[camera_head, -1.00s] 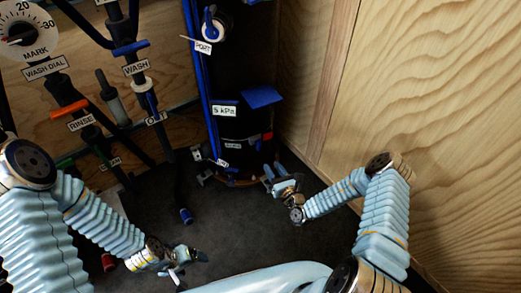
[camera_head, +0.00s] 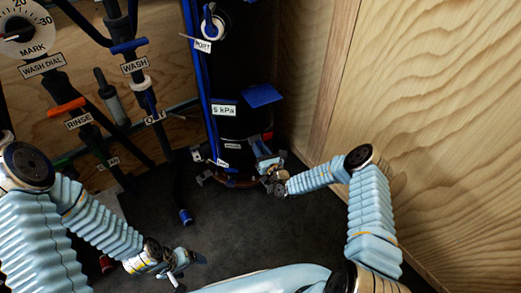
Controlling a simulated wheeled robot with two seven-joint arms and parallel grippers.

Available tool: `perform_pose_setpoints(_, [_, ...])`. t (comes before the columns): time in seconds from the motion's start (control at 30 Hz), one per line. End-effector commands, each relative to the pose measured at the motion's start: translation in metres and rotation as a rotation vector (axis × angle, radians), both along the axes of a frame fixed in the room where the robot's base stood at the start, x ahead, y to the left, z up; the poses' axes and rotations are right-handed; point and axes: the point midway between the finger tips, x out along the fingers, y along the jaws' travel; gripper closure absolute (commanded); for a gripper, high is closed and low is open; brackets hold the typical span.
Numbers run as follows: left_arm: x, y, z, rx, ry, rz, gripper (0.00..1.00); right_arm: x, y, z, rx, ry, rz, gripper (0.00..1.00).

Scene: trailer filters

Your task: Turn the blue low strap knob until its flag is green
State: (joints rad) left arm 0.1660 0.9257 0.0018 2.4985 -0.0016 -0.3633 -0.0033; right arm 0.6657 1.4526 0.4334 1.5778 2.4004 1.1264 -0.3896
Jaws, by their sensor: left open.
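A tall black cylinder (camera_head: 235,128) stands at the back centre, with a small white label (camera_head: 232,146) low on its front. A small red patch (camera_head: 267,136) shows at its lower right side. I cannot make out the blue low strap knob; my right gripper covers part of the cylinder's lower right. My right gripper (camera_head: 262,150) is at or very close to that side, just below the red patch. Its fingers are too small to tell if they are apart or touch anything. My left gripper (camera_head: 191,258) is open and empty above the dark floor, well apart from the cylinder.
A blue plate (camera_head: 262,95) sticks out above the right gripper. A small tilted tag (camera_head: 221,163) sits at the cylinder's lower left. Pipes with WASH (camera_head: 134,66) and RINSE (camera_head: 79,121) labels fill the left. A wooden wall (camera_head: 430,120) bounds the right. The middle floor (camera_head: 240,225) is clear.

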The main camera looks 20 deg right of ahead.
Motion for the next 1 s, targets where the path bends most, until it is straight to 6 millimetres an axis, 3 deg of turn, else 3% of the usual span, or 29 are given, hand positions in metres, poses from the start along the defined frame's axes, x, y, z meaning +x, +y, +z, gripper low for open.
perform_pose_setpoints(0.03, [0.0,0.0,0.0,0.0,0.0,0.0,0.19,-0.0001,0.0,0.0,0.0,0.0,0.0,0.82])
perform_pose_setpoints(0.17, [0.0,0.0,0.0,0.0,0.0,0.0,0.19,-0.0002,0.0,0.0,0.0,0.0,0.0,1.0])
perform_pose_setpoints(0.57, [-0.0002,-0.0003,0.0013,0.0,0.001,0.0,0.19,-0.0005,0.0,0.0002,0.043,0.008,0.0,1.0])
perform_pose_setpoints(1.0, [-0.0009,-0.0021,0.0065,-0.003,0.001,-0.004,0.19,-0.001,0.0004,0.0004,0.32,0.056,-0.001,1.0])
